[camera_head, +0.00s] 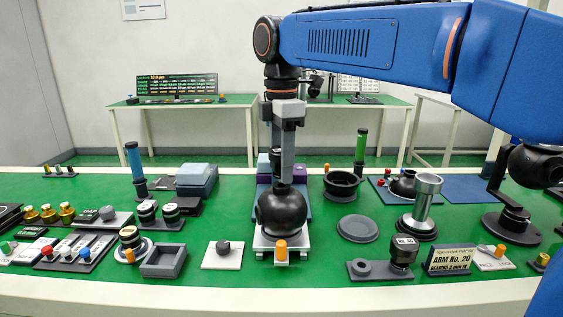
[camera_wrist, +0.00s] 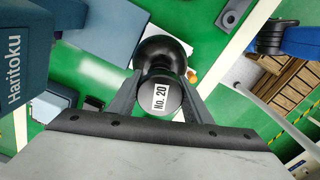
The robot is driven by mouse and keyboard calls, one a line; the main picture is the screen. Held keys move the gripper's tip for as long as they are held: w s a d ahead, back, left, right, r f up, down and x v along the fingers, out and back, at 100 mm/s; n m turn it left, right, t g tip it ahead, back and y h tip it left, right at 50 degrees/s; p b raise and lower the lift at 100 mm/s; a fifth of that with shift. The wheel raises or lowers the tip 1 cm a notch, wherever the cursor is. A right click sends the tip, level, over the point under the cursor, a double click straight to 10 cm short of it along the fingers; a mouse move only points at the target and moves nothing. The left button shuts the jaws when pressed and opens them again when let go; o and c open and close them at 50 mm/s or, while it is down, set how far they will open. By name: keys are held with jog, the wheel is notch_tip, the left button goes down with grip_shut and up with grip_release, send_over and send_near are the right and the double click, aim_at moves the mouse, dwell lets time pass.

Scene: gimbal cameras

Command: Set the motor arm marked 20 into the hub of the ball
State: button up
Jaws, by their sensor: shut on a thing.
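My gripper (camera_head: 283,182) hangs straight down over the black ball (camera_head: 281,211), which sits on a white stand (camera_head: 263,246) at the middle front of the table. In the wrist view my gripper's two fingers (camera_wrist: 160,92) are shut on a round black motor arm (camera_wrist: 172,110) with a white label reading No. 20. The ball (camera_wrist: 164,50) shows just beyond it. In the head view the fingers largely hide the motor arm. It is at the ball's top, but I cannot tell whether it is in the hub or how deep.
A sign (camera_head: 450,261) reading ARM No. 20 stands at right front, beside a grey plate (camera_head: 368,271) carrying a dark labelled part (camera_head: 404,250). A metal cylinder on a base (camera_head: 424,203) rises right of the ball. A low grey disc (camera_head: 357,229) and an open grey box (camera_head: 164,261) flank it.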

jog(key=shift+f, duration=0.9)
jog(key=o, duration=1.3)
jog(key=shift+c, duration=0.2)
notch_tip(320, 180, up, 17)
jog(key=shift+r, duration=0.2)
jog(key=shift+s, duration=0.1)
